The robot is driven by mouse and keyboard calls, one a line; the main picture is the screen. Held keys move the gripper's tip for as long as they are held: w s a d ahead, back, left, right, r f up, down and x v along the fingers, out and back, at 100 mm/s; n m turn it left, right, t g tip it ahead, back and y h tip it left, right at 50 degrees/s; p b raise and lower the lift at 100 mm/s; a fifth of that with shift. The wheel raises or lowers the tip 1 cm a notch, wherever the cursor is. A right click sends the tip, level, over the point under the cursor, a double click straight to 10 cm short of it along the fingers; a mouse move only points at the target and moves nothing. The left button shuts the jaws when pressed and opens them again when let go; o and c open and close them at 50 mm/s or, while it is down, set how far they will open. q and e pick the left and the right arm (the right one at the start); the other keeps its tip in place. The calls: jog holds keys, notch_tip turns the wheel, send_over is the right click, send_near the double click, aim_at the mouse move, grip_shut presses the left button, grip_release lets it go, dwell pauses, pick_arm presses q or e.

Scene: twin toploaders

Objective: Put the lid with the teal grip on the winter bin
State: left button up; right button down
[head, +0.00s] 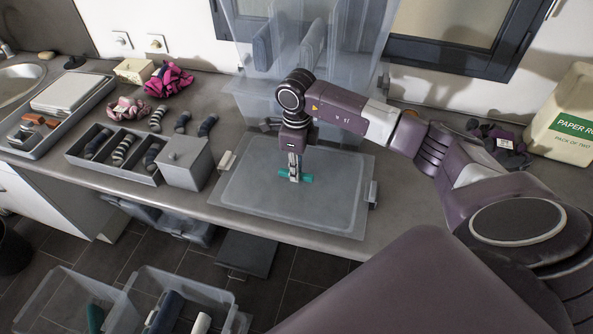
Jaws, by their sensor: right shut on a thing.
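A translucent flat lid (330,208) with a teal grip (308,178) and a clip at each side is over the grey counter near its front edge. I cannot tell whether it touches the counter. My right gripper (295,176) points down over the lid's middle and is shut on the teal grip. Two clear open bins stand low at the bottom left: a left bin (62,290) with a dark green item inside, and a right bin (215,294) with dark blue and white rolls. No label on them is readable, so I cannot tell which is the winter bin. My left gripper is out of view.
A grey divided tray (77,158) of rolled socks and a grey box (187,160) stand left of the lid. Tall clear containers (262,95) stand behind it. A paper-roll pack (567,125) and dark bundles (500,145) are at the right.

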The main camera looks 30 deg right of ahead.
jog(key=c, duration=1.9)
grip_release()
jog(key=shift+s+a+f, duration=0.1)
jog(key=shift+s+f, duration=0.15)
jog(key=shift+f, duration=0.4)
jog(key=shift+c, duration=0.2)
